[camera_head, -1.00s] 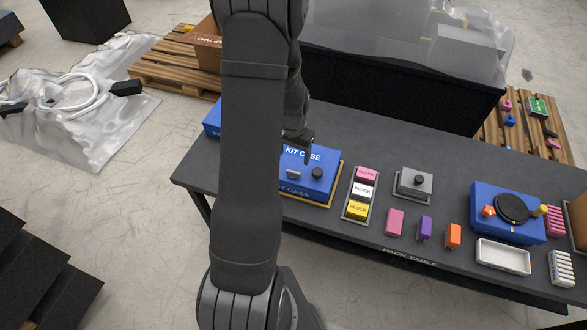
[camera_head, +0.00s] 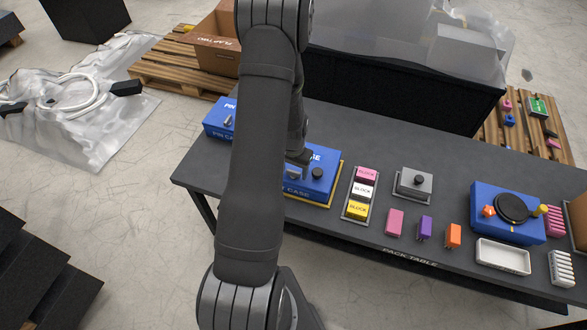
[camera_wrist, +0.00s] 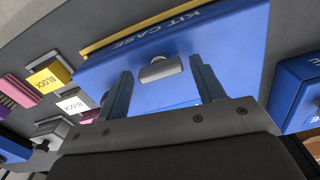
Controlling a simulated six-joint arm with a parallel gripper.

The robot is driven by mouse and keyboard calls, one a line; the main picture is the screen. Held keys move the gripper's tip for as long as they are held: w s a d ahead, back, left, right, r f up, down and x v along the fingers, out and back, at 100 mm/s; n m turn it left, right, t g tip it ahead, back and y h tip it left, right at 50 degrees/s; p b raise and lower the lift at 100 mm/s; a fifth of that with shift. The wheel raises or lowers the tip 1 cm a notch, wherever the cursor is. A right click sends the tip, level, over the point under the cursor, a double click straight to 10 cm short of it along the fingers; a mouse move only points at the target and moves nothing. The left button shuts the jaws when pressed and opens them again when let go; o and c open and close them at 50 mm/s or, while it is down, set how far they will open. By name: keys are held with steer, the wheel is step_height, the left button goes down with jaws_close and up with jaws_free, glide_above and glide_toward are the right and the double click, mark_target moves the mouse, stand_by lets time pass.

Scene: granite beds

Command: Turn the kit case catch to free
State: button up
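The blue kit case (camera_head: 322,160) lies on the dark pack table, partly hidden behind my arm. It also fills the middle of the wrist view (camera_wrist: 235,45). My gripper (camera_wrist: 161,66) is open, one finger on each side of the catch, with visible gaps to both sides. I cannot tell how far the fingertips are from the case's surface.
A blue pin case (camera_head: 219,118) stands to the left on the table. A tray of pink, white and yellow blocks (camera_head: 346,213) is close on the right. Beyond it are a grey box with a knob (camera_head: 414,182) and loose blocks.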

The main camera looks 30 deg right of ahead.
mark_target(294, 172)
steer(key=c, duration=0.7)
steer(key=shift+n, duration=0.7)
steer(key=shift+c, duration=0.2)
steer(key=o, duration=1)
step_height(294, 172, up, 18)
steer(key=shift+f, duration=0.25)
steer(key=shift+f, duration=0.1)
step_height(294, 172, down, 17)
steer(key=shift+f, duration=0.15)
